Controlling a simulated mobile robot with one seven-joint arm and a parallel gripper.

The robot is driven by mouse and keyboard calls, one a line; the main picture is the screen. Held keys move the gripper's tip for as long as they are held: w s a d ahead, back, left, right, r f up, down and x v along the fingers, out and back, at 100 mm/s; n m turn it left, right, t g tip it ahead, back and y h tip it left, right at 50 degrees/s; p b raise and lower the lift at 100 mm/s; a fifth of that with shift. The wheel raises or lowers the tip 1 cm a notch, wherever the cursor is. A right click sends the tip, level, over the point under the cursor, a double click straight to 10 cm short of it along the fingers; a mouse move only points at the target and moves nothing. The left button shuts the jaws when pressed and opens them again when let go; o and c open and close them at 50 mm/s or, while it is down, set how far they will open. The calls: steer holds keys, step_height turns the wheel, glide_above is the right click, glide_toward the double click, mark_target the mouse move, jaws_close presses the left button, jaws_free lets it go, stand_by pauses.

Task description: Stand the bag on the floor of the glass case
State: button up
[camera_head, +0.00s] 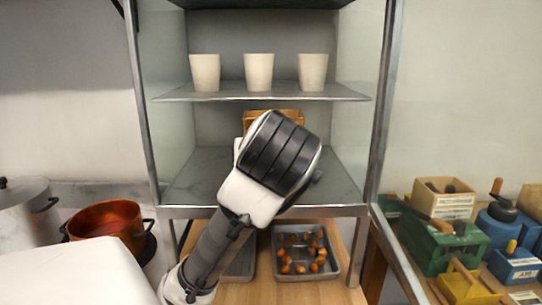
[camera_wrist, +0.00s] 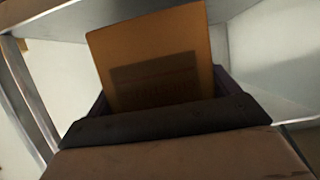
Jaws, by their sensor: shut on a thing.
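The brown bag (camera_head: 258,114) shows only as a strip above my wrist in the head view, inside the glass case (camera_head: 384,95). The wrist view shows its flat brown face (camera_wrist: 150,45) with a darker rectangle, rising out of my gripper (camera_wrist: 165,100). My gripper is shut on the bag. In the head view my wrist hides the fingers and most of the bag. The floor of the case (camera_head: 195,185) is a bare grey panel around my wrist. The bag's bottom is hidden, so I cannot tell whether it touches the floor.
A shelf (camera_head: 260,92) with three pale cups (camera_head: 259,72) lies above the bag. Metal posts frame the opening. Below are a tray of chestnuts (camera_head: 277,270) and another tray (camera_head: 240,265). A copper pot (camera_head: 105,222) stands left; boxes (camera_head: 443,250) stand right.

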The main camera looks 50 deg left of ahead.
steer(key=w+a, duration=0.1)
steer(key=a, duration=0.1)
steer(key=w+a+p, duration=0.1)
steer(key=w+a, duration=0.1)
steer(key=w+a+p, duration=0.1)
steer(key=w+a, duration=0.1)
steer(key=a, duration=0.1)
steer(key=shift+w+r, duration=0.1)
steer(key=shift+w, duration=0.15)
steer(key=f, duration=0.1)
steer(key=f+p, duration=0.1)
steer(key=shift+w+a+f, duration=0.2)
steer(key=shift+a+f, duration=0.15)
steer(key=shift+f, duration=0.45)
steer(key=shift+d+f, duration=0.1)
steer(key=shift+f, duration=0.05)
steer(key=shift+f+b, duration=0.15)
steer(key=shift+b, duration=0.15)
steer(key=o, duration=0.9)
steer(key=shift+o, duration=0.2)
